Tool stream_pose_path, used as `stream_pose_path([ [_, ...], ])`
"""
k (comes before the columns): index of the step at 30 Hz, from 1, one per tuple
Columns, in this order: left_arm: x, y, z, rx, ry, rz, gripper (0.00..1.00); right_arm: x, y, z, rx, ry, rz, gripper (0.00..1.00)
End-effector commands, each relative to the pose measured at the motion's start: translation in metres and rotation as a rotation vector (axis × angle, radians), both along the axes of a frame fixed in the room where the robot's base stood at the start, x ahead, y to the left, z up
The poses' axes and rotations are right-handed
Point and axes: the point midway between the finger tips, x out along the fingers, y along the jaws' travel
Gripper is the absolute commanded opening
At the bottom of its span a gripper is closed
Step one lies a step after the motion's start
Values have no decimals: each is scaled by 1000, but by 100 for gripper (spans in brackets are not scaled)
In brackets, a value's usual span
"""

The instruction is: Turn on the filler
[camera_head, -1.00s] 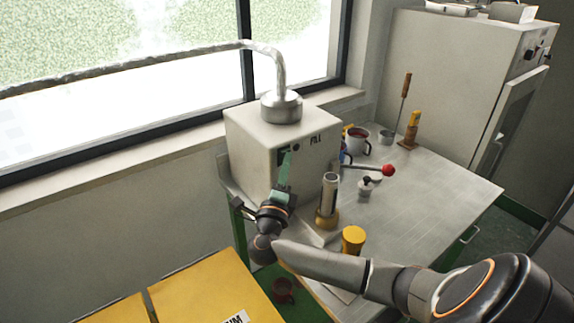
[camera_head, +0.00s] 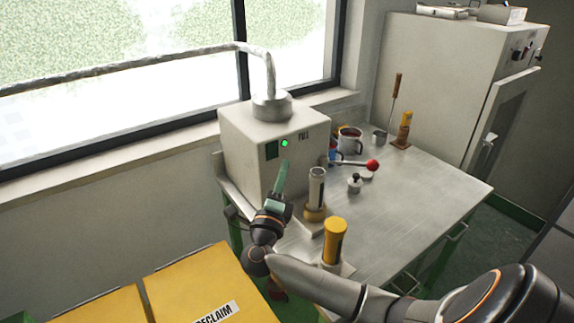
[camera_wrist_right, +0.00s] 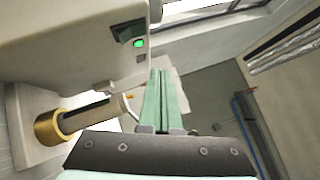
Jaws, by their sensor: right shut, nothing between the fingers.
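The filler (camera_head: 250,150) is a white box on the steel table, marked FILL, with a metal pipe entering its top. A round green light (camera_head: 284,143) glows on its front, beside a dark green panel; the light also shows in the right wrist view (camera_wrist_right: 139,43). My right gripper (camera_head: 283,166) is shut and empty, its green fingers pointing up just below the light, apart from it in the wrist view. A metal cylinder on a brass-coloured base (camera_head: 316,195) stands before the filler. My left gripper is not in view.
A yellow-capped cylinder (camera_head: 334,240), a red-knobbed lever (camera_head: 372,166), mugs (camera_head: 350,140) and tools (camera_head: 403,130) stand on the steel table (camera_head: 430,195). Yellow bins (camera_head: 190,285), one marked RECLAIM, are at lower left. A grey cabinet (camera_head: 430,75) stands behind.

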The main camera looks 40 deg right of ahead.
Motion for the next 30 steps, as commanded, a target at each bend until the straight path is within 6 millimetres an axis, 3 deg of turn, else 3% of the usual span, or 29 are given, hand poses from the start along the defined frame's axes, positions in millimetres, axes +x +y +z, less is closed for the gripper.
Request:
stream_pose_path([
  [6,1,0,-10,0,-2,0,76,-31,37,-5,5,1,0,0],
  [12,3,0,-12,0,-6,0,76,-45,55,-4,2,0,0,0],
  [30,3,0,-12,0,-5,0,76,-48,59,-3,0,0,-2,0],
])
